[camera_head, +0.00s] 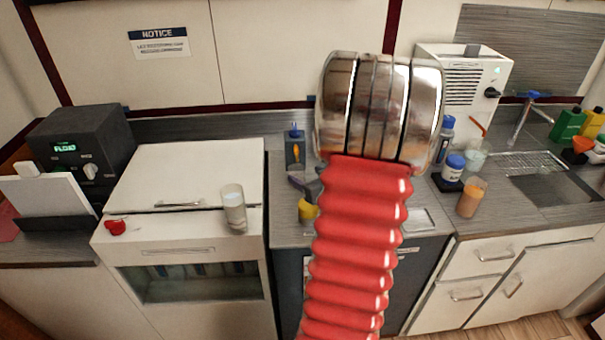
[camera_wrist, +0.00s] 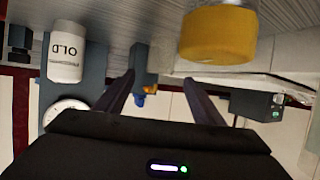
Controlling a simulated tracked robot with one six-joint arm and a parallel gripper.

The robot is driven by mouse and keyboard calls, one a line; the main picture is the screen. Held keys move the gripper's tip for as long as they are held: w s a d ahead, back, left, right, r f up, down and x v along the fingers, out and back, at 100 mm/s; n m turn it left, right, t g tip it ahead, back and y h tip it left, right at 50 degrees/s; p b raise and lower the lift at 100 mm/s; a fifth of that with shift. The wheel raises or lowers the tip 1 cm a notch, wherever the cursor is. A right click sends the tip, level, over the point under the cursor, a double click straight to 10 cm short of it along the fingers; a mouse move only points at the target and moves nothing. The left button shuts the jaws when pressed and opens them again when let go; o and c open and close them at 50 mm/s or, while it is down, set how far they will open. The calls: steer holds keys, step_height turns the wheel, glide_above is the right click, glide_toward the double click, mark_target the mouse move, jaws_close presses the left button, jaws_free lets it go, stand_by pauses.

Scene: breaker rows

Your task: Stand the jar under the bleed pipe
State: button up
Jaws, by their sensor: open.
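Several containers could be the jar. A clear glass with pale contents (camera_head: 233,208) stands on the front of the white cabinet. A small clear vessel (camera_head: 476,160) stands below a short red bent pipe (camera_head: 480,128) at the white machine, perhaps the bleed pipe. A glass with orange contents (camera_head: 470,199) stands in front of it. In the wrist view, which looks upside down, a white container marked OLD (camera_wrist: 67,55) shows at left. My gripper (camera_wrist: 160,82) is open, with nothing seen between its fingers. In the head view my red arm hides most of it.
A yellow round object (camera_wrist: 218,35) is close to my gripper. A small dark stand with a blue top (camera_head: 295,148) is at the counter's back. A white, blue-lidded tub (camera_head: 454,167) is near the white machine (camera_head: 462,85). A sink (camera_head: 555,188) lies right.

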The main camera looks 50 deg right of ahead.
steer(key=v, duration=0.4)
steer(key=shift+s, duration=0.1)
steer(key=shift+s, duration=0.1)
stand_by(0.8)
